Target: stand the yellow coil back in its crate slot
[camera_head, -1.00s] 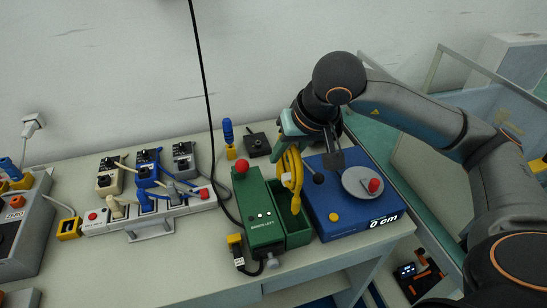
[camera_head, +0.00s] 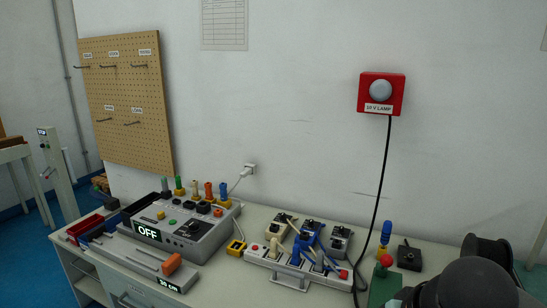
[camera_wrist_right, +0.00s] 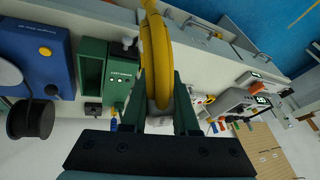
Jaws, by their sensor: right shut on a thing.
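The yellow coil (camera_wrist_right: 157,55) is in the right wrist view, a looped cable held between the two dark green fingers of my right gripper (camera_wrist_right: 162,85). The gripper is shut on it. The coil runs up past the fingertips to the top edge of the picture, so its far end is cut off. It appears to be held above the bench. In the head view only a dark part of my right arm shows at the lower right; the gripper and the coil are out of that view. I cannot make out the coil's crate slot. My left gripper is in neither view.
The right wrist view shows a green box (camera_wrist_right: 92,68) and a blue scale (camera_wrist_right: 38,55). In the head view a power strip (camera_head: 290,268), a grey OFF unit (camera_head: 180,230), a pegboard (camera_head: 125,95) and a red lamp (camera_head: 382,92) show. Black reels stand at the right.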

